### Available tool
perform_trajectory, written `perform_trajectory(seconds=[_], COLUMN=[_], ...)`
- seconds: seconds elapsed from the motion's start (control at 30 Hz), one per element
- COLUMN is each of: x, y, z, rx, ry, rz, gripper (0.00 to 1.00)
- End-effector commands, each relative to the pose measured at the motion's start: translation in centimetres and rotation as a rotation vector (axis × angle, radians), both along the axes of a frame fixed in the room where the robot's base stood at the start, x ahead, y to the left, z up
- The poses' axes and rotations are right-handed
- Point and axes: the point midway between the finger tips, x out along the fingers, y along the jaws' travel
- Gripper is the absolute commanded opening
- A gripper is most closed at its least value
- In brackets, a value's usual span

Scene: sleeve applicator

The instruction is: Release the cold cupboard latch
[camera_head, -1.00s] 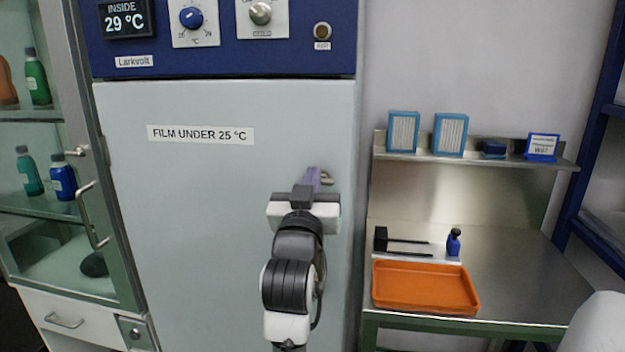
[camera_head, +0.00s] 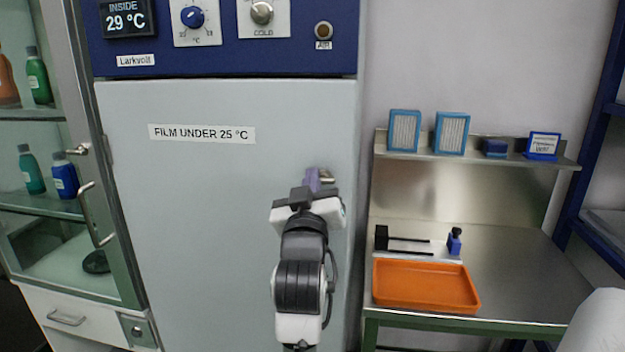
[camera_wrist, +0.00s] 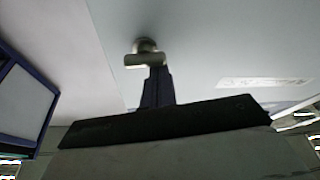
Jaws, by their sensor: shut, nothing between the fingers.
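The cold cupboard (camera_head: 200,200) has a pale grey door below a dark blue panel. Its small metal latch (camera_head: 327,175) sits near the door's right edge. The latch also shows in the wrist view (camera_wrist: 146,54), with a round base and a short crossbar. My gripper (camera_head: 313,180) is shut and empty at the latch, its fingers just left of it in the head view. In the wrist view the fingertips (camera_wrist: 157,75) are right by the crossbar's lower side; I cannot tell whether they touch it. The arm hides part of the door below.
The panel carries a display (camera_head: 126,19) reading 29 °C, a blue dial (camera_head: 192,16) and a metal knob (camera_head: 262,13). A glass cabinet (camera_head: 118,215) stands at left. At right, a steel bench (camera_head: 510,260) holds an orange tray (camera_head: 425,287).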

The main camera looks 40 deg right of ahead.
Motion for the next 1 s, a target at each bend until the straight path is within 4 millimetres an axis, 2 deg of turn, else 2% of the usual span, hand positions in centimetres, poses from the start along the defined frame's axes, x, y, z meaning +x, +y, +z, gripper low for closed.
perform_trajectory(seconds=[1.0], x=[0.1], y=[0.1], z=[-1.1], rx=[-0.409], ry=[0.481], rz=[-0.002], gripper=[0.00])
